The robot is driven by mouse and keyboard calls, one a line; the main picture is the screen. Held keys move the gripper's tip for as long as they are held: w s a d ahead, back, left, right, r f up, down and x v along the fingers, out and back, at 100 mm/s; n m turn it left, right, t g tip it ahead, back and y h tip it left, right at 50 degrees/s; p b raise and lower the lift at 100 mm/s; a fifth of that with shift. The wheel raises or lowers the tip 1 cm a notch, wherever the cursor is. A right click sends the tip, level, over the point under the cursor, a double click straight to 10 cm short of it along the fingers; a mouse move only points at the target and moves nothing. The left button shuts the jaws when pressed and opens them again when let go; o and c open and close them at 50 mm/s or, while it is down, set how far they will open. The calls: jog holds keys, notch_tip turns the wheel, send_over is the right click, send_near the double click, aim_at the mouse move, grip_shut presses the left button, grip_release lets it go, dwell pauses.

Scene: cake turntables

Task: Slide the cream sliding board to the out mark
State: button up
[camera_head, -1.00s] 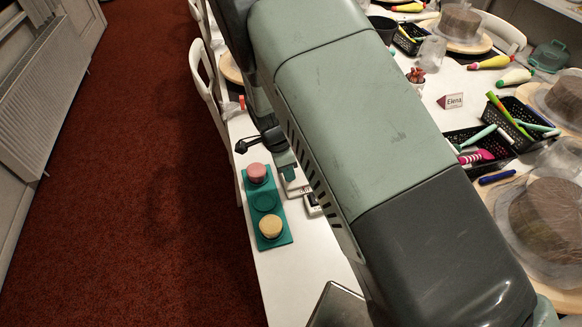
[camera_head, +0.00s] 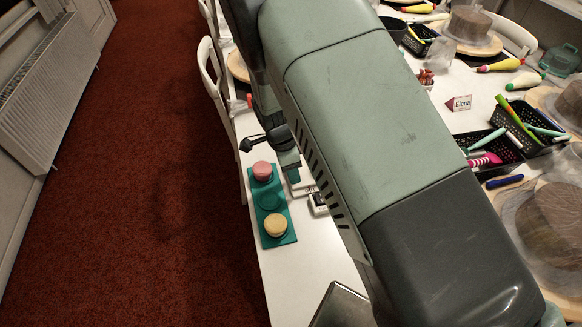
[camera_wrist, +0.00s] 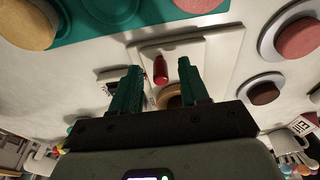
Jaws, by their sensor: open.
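A pale cream-white flat board (camera_wrist: 205,62) lies in front of my gripper (camera_wrist: 160,66) in the wrist view. A red upright knob (camera_wrist: 161,72) shows between my two teal fingertips, which are apart. I cannot tell whether they touch it. In the head view my gripper (camera_head: 289,163) is beside the teal tray, and the white board (camera_head: 301,184) is partly hidden behind it and my arm. I cannot make out an out mark in either view.
A teal tray (camera_head: 270,200) holds a pink round cake (camera_head: 262,170) and a yellow one (camera_head: 275,225). A small dark-and-white box (camera_head: 318,203) is close by. Round cakes on pale discs (camera_wrist: 262,92) are right in the wrist view. The table's left edge borders red carpet.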

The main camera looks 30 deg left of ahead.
notch_tip(320, 180, up, 7)
dwell(0.6)
dwell(0.3)
